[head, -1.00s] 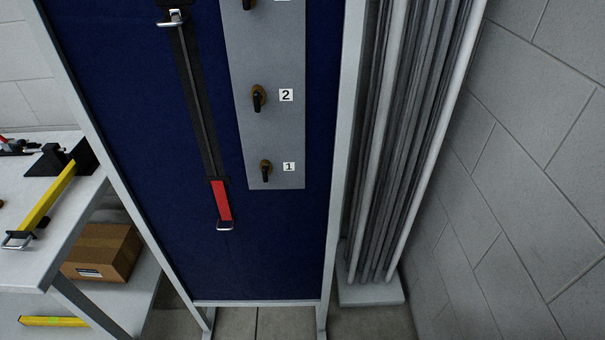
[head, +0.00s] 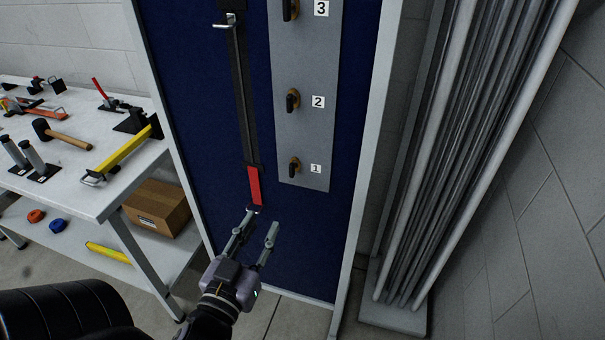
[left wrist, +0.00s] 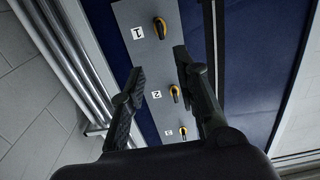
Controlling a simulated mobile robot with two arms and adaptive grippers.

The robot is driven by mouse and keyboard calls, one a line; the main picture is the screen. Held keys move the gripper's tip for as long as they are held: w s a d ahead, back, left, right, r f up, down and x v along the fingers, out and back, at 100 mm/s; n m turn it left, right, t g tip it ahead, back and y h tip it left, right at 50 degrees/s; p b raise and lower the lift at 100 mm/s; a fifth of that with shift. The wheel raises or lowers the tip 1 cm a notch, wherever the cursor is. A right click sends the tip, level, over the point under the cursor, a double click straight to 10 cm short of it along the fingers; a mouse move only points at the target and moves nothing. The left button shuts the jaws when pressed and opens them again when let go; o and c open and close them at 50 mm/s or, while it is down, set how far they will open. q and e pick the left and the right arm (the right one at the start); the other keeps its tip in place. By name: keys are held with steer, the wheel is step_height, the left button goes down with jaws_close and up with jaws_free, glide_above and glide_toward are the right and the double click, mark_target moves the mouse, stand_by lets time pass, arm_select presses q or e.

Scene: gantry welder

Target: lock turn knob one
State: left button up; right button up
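Turn knob one (head: 295,165) is a black handle on a yellow-brown base, beside the label 1 near the bottom of a grey plate (head: 305,135) on the blue board. Its handle points roughly downward in the head view. In the left wrist view, knob one (left wrist: 160,28) is at the top, beyond the fingertips. My left gripper (head: 261,222) is open and empty, below and left of knob one and apart from it. In the left wrist view its two fingers (left wrist: 158,62) stand apart with the plate between them. My right gripper is not in view.
Knobs two (head: 293,100) and three (head: 290,10) sit above on the plate. A strap with a red end (head: 254,186) hangs to the left. A tool table (head: 75,180) stands at left. Grey pipes (head: 470,150) stand at right.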

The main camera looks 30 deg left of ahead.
mark_target(291, 172)
arm_select(q)
steer(key=p+x, duration=0.3)
steer(key=x, duration=1.4)
jaws_close()
